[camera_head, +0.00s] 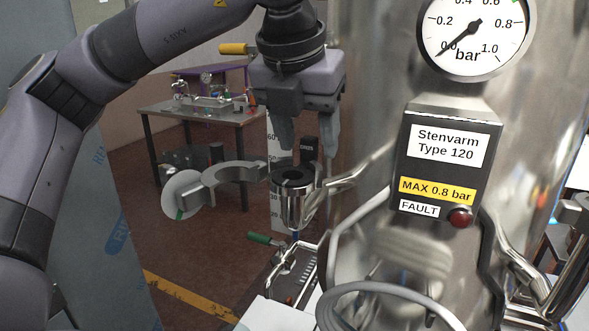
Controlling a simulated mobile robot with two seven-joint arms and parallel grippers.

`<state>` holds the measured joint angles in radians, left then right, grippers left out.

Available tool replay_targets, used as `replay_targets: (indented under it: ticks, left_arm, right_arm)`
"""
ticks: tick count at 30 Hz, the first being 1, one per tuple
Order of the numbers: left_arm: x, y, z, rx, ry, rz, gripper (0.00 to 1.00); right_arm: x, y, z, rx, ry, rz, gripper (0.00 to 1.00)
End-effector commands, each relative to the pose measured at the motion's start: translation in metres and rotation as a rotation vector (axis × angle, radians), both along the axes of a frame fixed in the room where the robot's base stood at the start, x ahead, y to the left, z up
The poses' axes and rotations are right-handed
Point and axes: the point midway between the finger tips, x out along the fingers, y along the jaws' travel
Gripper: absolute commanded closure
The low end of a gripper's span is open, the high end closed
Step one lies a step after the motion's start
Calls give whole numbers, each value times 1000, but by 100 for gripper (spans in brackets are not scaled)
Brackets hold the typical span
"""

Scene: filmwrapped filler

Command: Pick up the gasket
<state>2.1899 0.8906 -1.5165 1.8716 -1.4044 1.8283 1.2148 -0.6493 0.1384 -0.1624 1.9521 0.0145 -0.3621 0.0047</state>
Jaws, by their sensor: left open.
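A dark ring, which looks like the gasket (293,177), lies on the open top of a shiny metal pipe end (296,210). The pipe end stands upright at the centre of the head view. My left gripper (308,152) points down just above it. I cannot tell the exact gap in depth. My right gripper is not in view.
A steel tank (370,130) with a pressure gauge (475,25) and label box (447,165) fills the right. A green-handled valve (262,239) is below. A workbench (225,116) stands behind.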

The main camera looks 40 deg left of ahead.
Motion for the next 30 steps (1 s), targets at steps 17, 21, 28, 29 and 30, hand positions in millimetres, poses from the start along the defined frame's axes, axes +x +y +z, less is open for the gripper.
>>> replay_targets:
  ticks: [17, 21, 28, 29, 30]
  left_arm:
    - [3, 1, -8, 0, -1, -1, 100]
    - [3, 1, -8, 0, -1, -1, 100]
    - [4, 0, 8, -2, -4, 0, 100]
    - [4, 0, 13, -2, -4, 0, 100]
    - [3, -1, 21, -3, -4, -2, 100]
  right_arm:
    - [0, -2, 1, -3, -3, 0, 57]
    - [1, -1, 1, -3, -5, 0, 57]
    - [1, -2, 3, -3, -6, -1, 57]
    - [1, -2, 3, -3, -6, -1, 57]
    - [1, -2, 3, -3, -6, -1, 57]
